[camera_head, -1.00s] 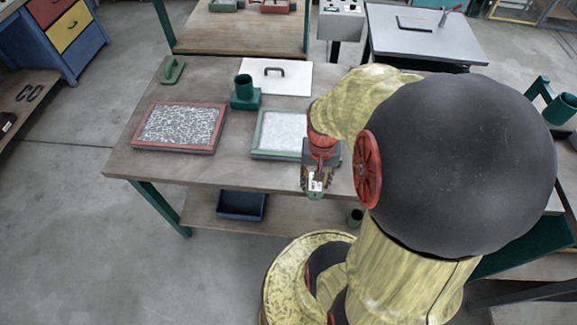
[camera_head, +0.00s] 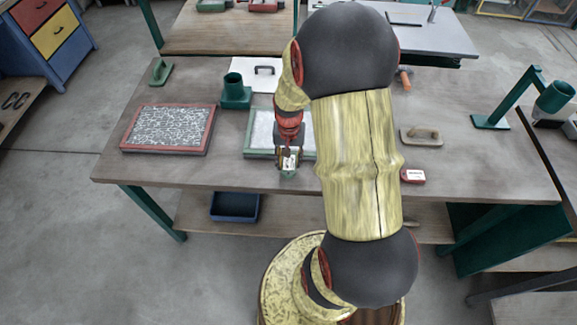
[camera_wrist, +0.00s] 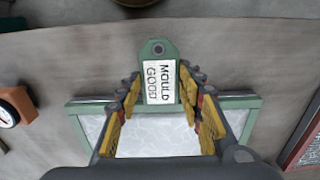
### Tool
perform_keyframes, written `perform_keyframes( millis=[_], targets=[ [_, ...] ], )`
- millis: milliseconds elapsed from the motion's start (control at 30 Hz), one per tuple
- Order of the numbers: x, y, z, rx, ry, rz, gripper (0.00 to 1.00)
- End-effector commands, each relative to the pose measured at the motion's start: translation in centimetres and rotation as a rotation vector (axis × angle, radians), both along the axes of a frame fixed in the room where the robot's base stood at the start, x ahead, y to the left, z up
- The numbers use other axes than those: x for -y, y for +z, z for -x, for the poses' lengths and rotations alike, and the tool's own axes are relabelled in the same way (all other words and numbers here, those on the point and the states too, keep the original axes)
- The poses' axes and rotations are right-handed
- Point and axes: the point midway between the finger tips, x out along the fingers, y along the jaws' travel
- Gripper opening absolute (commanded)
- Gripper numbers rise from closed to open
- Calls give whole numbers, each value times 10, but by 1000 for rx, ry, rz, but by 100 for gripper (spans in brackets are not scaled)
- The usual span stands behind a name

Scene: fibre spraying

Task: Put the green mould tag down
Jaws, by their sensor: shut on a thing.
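The green mould tag (camera_wrist: 155,48) has a hole and a white label reading "MOULD GOOD". My gripper (camera_wrist: 160,84) is shut on it, one finger at each side of its lower part. In the head view, my gripper (camera_head: 288,162) is over the table's front part, at the near edge of the green-framed mould (camera_head: 260,154). The tag (camera_head: 288,173) sticks out towards the table's front edge. I cannot tell whether it touches the table. In the wrist view the green frame (camera_wrist: 245,101) lies beyond the fingers. My arm hides its right part in the head view.
A red-framed mould (camera_head: 165,151) lies to the left. A green cup stand (camera_head: 236,95) and a white plate with a handle (camera_head: 250,78) are behind. A float (camera_head: 421,137) and a red tag (camera_head: 413,176) lie to the right. The table's front edge is close.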

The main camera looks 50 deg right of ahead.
Motion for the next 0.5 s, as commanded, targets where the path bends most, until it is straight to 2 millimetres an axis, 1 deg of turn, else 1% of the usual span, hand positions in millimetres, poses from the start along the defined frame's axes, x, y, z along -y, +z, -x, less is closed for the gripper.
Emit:
perform_keyframes(
  millis=[67, 200, 267, 500],
  targets=[
    [1, -7, -4, -2, 1, -1, 20],
    [1, -28, -3, -3, 0, -2, 20],
    [1, -34, -3, -1, 0, -1, 20],
    [1, -35, -3, 0, 0, 0, 20]
  ],
)
